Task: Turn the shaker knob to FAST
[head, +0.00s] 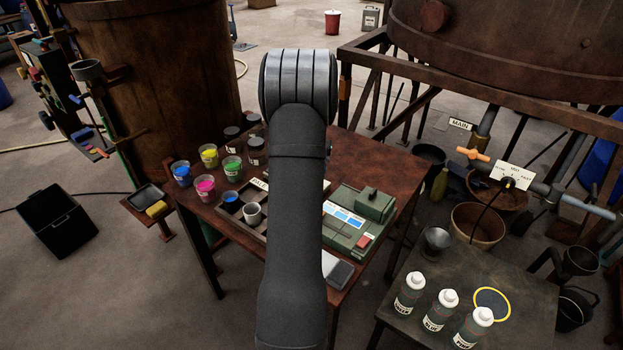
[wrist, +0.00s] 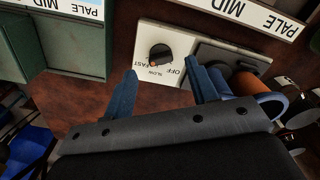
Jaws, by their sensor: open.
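The shaker knob (wrist: 160,56) shows in the wrist view as a small dark knob on a white panel (wrist: 150,30). Upside-down labels SLOW, FAST and OFF are printed around it. A small orange mark on the knob faces down-left in the picture, toward the SLOW and FAST labels; I cannot tell exactly which it meets. My gripper (wrist: 163,76) is open, its two blue fingers apart, one on each side of the knob in the picture. I cannot tell the distance or any contact. In the head view my arm hides the gripper and the knob.
In the wrist view, a green box (wrist: 75,45) stands left of the panel, and an orange-and-blue cylindrical thing (wrist: 252,85) lies close to the right finger. In the head view, paint cups (head: 205,186) and a green device (head: 365,215) stand on the brown table (head: 375,155).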

